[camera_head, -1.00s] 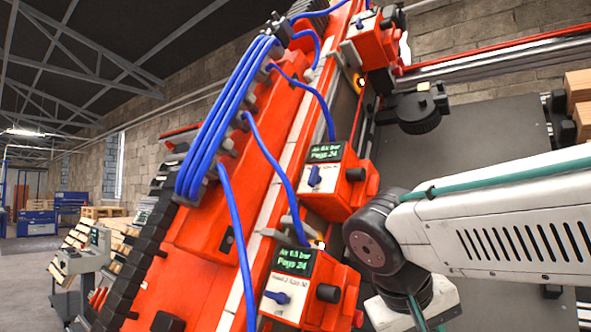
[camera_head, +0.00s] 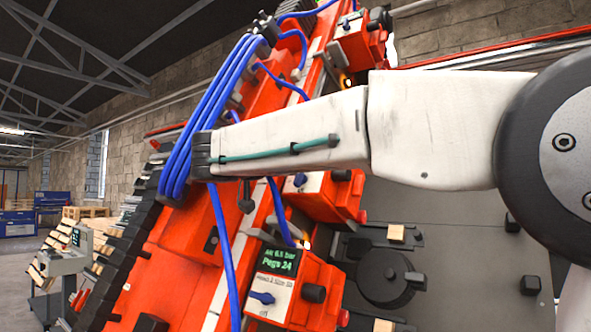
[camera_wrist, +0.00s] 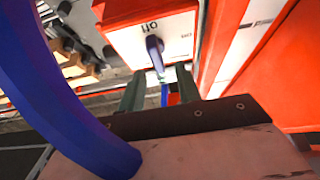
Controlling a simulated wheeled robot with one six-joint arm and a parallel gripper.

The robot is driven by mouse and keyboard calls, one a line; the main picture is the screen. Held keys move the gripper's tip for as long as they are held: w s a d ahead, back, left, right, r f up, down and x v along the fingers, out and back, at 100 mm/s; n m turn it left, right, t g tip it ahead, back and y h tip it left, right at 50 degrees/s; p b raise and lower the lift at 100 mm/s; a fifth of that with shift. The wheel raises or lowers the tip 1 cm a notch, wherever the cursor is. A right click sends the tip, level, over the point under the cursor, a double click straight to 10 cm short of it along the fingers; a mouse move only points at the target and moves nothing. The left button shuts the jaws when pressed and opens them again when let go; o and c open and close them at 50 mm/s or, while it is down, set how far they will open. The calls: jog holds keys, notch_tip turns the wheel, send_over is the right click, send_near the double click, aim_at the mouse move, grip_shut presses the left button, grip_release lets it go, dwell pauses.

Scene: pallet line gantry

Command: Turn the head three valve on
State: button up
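In the wrist view, a red valve box (camera_wrist: 120,15) with a white plate is marked "off". Its blue valve handle (camera_wrist: 154,48) stands out from the plate. My gripper (camera_wrist: 159,78) has its two dark green fingers apart, and the handle's end lies in line with the gap. I cannot tell whether they touch it. In the head view, my arm crosses in front of the red machine and hides part of the middle valve box (camera_head: 330,195). The nearest box (camera_head: 315,275) shows a lit display and a blue handle (camera_head: 262,297).
Blue hoses (camera_head: 215,105) run along the machine beside my arm's end. One thick hose (camera_wrist: 60,110) crosses close in front of the wrist camera. Another valve box (camera_head: 355,40) is at the top. A grey plate with a round black fixture (camera_head: 388,278) is at right.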

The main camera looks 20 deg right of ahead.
jog(key=shift+x, duration=1)
grip_shut()
jog(key=shift+n, duration=0.3)
jog(key=n+t+y, duration=0.1)
jog(key=n, duration=0.2)
jog(key=n+t+y, duration=0.1)
jog(key=n, duration=0.1)
jog(key=shift+a+n+y, duration=0.1)
jog(key=shift+n+y, duration=0.2)
jog(key=shift+n, duration=0.1)
jog(key=n+y, duration=0.1)
jog(key=n, duration=0.1)
jog(key=n+t+y, duration=0.1)
jog(key=n, duration=0.2)
jog(key=shift+w+a+f+n+y, duration=0.1)
jog(key=shift+w+f+n+y, duration=0.05)
jog(key=shift+n+y, duration=0.2)
jog(key=shift+a+f+n+g+y, duration=0.1)
jog(key=shift+n+g+y, duration=0.15)
jog(key=shift+n+y, duration=0.85)
jog(key=shift+a+f+n+g+y, duration=0.1)
jog(key=shift+n+g+y, duration=0.15)
jog(key=shift+n, duration=1.7)
jog(key=shift+n+g+y, duration=0.2)
jog(key=shift+n+y, duration=0.5)
jog(key=shift+n, duration=0.8)
